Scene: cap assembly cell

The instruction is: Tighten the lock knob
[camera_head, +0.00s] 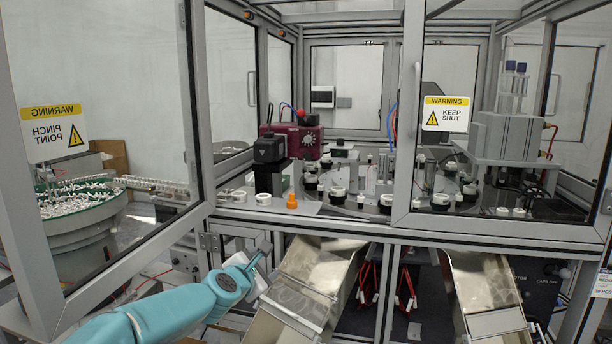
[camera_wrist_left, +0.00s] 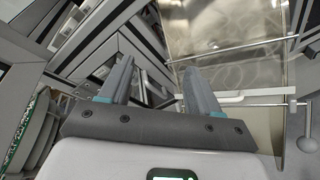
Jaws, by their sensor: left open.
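My left gripper (camera_head: 262,254) is in front of the cell, beside the upper left edge of the left metal chute. In the left wrist view my left gripper (camera_wrist_left: 157,78) has its two fingers apart with nothing between them. An orange knob-like piece (camera_head: 291,201) stands upright on the deck's front edge, above and beyond the gripper, not touching it. I cannot tell which one is the lock knob. My right gripper is not in view.
The left chute (camera_head: 326,268) and right chute (camera_head: 487,287) slope below the deck. An open door frame (camera_head: 200,110) stands at left, beside a green-rimmed bowl of white caps (camera_head: 50,212). Black and white caps, a dark red unit (camera_head: 305,143) and red cables (camera_head: 368,283) are around.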

